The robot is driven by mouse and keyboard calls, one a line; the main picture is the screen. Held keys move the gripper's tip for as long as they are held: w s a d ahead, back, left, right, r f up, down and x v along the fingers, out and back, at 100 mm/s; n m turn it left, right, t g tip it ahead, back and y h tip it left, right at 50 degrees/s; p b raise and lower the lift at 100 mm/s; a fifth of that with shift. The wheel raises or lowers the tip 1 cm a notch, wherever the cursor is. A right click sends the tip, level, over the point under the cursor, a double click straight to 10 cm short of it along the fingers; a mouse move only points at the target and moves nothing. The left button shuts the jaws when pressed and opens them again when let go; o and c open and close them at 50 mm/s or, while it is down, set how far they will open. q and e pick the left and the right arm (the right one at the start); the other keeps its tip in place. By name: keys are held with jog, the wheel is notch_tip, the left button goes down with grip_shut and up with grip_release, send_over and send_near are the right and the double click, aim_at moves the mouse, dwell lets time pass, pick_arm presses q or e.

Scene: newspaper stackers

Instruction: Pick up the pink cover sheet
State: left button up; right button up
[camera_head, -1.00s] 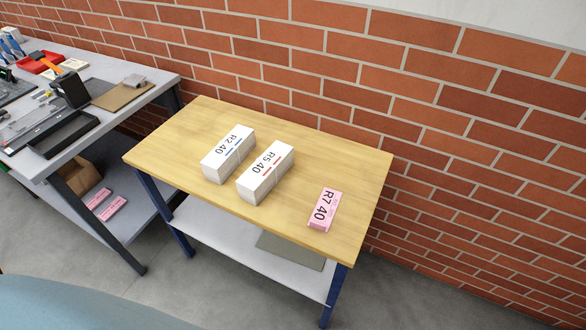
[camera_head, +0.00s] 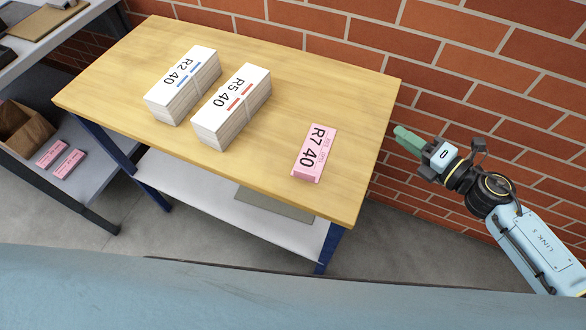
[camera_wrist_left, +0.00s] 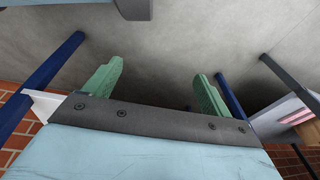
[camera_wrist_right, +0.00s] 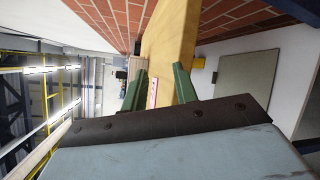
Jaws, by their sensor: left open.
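A pink item marked R7 40 (camera_head: 314,152), with a pink top sheet, lies near the right end of the wooden table (camera_head: 270,180). It is low and looks like a thin stack; I cannot tell the sheet apart from what is under it. My right gripper (camera_head: 402,135) is beyond the table's right edge, apart from the pink item. In the right wrist view its green fingers (camera_wrist_right: 160,85) are apart and empty, with a sliver of pink (camera_wrist_right: 153,92) showing between them in the distance. My left gripper (camera_wrist_left: 155,85) is open and empty, with grey floor behind it.
Two tall white tied stacks, R2 40 (camera_head: 184,84) and R5 40 (camera_head: 232,105), stand left of the pink item. A brick wall (camera_head: 500,80) is close behind. Two pink bundles (camera_head: 60,158) and a brown paper bag (camera_head: 22,130) are on the left bench's lower shelf.

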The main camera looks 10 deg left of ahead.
jog(key=s+a+r+n+g+y+b, duration=0.35)
jog(key=s+a+n+g, duration=0.2)
jog(key=n, duration=0.55)
jog(key=n+g+h+b, duration=0.2)
jog(key=n+b, duration=0.1)
jog(key=n, duration=0.5)
send_near(313, 175)
jog(key=shift+g, duration=0.35)
jog(key=x, duration=0.2)
jog(key=w+x, duration=0.1)
jog(key=x, duration=0.2)
jog(key=shift+w+r, duration=0.1)
jog(key=shift+s+b+x, duration=0.15)
jog(key=shift+b+x, duration=0.1)
jog(key=shift+x, duration=1.05)
jog(key=shift+s+b+x, duration=0.2)
jog(key=shift+b+x, duration=0.05)
jog(key=shift+x, duration=1.05)
pick_arm(q)
jog(key=shift+t, duration=0.3)
jog(key=shift+w+d+r, duration=0.1)
jog(key=shift+w+r, duration=0.2)
jog(key=shift+w, duration=0.65)
jog(key=shift+w+d+r, duration=0.1)
jog(key=shift+w+r, duration=0.2)
jog(key=shift+w, duration=0.6)
jog(key=shift+w+r, duration=0.3)
jog(key=shift+w, duration=0.65)
pick_arm(e)
grip_shut()
